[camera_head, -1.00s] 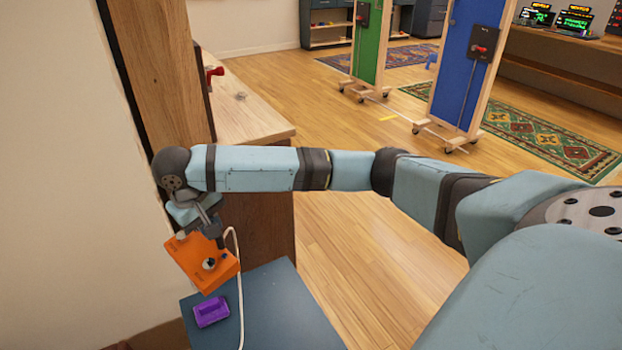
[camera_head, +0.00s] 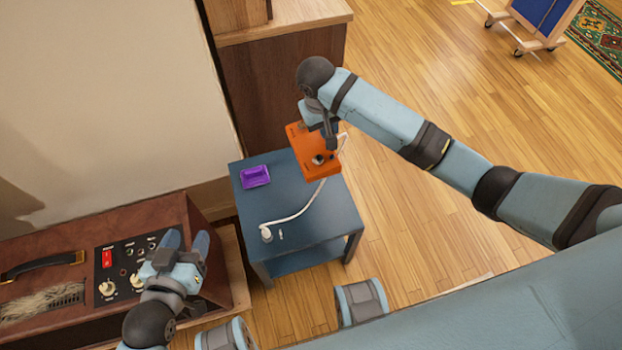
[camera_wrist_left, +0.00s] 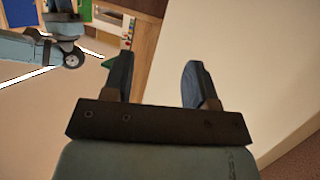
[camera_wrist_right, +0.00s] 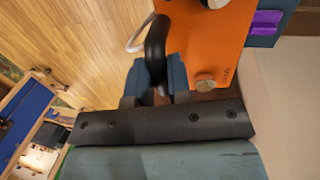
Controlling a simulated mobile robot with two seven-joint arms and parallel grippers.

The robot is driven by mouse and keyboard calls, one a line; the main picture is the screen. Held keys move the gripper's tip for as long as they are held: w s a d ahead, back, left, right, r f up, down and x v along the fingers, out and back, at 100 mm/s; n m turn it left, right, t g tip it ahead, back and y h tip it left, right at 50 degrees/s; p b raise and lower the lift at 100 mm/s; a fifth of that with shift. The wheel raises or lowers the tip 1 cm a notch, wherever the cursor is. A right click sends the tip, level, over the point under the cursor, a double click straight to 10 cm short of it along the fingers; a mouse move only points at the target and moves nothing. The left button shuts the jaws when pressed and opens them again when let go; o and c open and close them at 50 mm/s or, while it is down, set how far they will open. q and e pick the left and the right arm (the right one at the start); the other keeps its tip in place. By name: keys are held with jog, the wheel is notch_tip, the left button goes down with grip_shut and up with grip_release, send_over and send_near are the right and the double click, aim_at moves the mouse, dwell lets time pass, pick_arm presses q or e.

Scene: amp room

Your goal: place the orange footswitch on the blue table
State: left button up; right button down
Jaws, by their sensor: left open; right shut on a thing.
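The orange footswitch (camera_head: 322,160) hangs at the far right corner of the blue table (camera_head: 325,222), apparently above its top; the exact gap is hard to tell. My right gripper (camera_head: 328,128) holds it. In the right wrist view the fingers (camera_wrist_right: 160,80) are shut on a dark curved part beside the orange box (camera_wrist_right: 212,45). A white cable (camera_head: 300,212) runs from the footswitch to a white plug (camera_head: 266,233) on the tabletop. My left gripper (camera_head: 187,243) is open and empty above the brown amp; its spread fingers show in the left wrist view (camera_wrist_left: 160,82).
A purple tray-like thing (camera_head: 256,177) sits on the table's far left part. The brown amp (camera_head: 60,262) with knobs and a red switch stands left of the table. A wooden cabinet (camera_head: 285,90) stands behind. The tabletop's middle is bare except for the cable.

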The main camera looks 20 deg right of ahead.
aim_at(333, 152)
jog(key=s+p, duration=0.1)
jog(key=s+f, duration=0.1)
jog(key=s+p, duration=0.1)
jog(key=shift+s+a+f+p, duration=0.1)
jog(key=shift+a+f+p, duration=0.05)
jog(key=shift+f+p, duration=0.15)
jog(key=shift+s+f+m, duration=0.3)
jog(key=shift+s+f, duration=0.1)
notch_tip(333, 152, down, 19)
jog(key=b, duration=0.5)
jog(key=shift+f, duration=0.2)
jog(key=shift+f+b, duration=0.3)
jog(key=shift+f, duration=0.05)
pick_arm(q)
jog(key=shift+g+y, duration=0.3)
jog(key=shift+g, duration=0.4)
jog(key=f, duration=0.1)
jog(key=s+a+f, duration=0.1)
jog(key=s+f, duration=0.1)
jog(key=shift+a+f, duration=0.25)
jog(key=shift+f, duration=0.15)
pick_arm(e)
jog(key=shift+f, duration=0.1)
pick_arm(q)
jog(key=shift+f, duration=0.1)
pick_arm(e)
jog(key=c, duration=1.1)
grip_release()
jog(key=shift+s, duration=0.1)
